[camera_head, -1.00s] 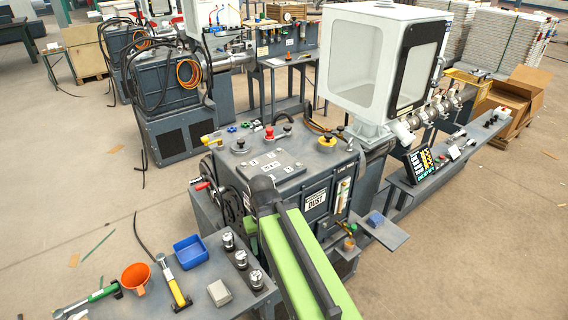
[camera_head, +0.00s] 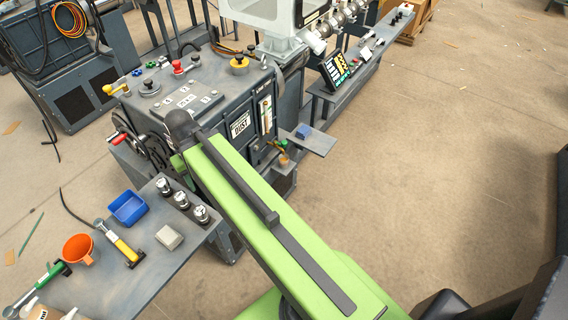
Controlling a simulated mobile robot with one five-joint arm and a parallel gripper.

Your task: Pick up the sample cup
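I cannot tell for sure which thing is the sample cup. A small amber, cup-like thing (camera_head: 283,159) shows beside the machine's front right side, at the left end of a small grey side shelf (camera_head: 318,144); it is too small to make out well. An orange funnel-shaped vessel (camera_head: 78,249) stands on the bench at lower left. My green arm stretches from the lower right up to the machine's front and covers part of it. My gripper does not show; the arm's far end is a dark rounded joint.
The grey bench (camera_head: 187,262) also holds a blue tray (camera_head: 128,208), a yellow-handled tool (camera_head: 124,248), a grey block (camera_head: 169,237) and three silver-topped cylinders (camera_head: 182,200). A blue block (camera_head: 303,131) sits on the side shelf.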

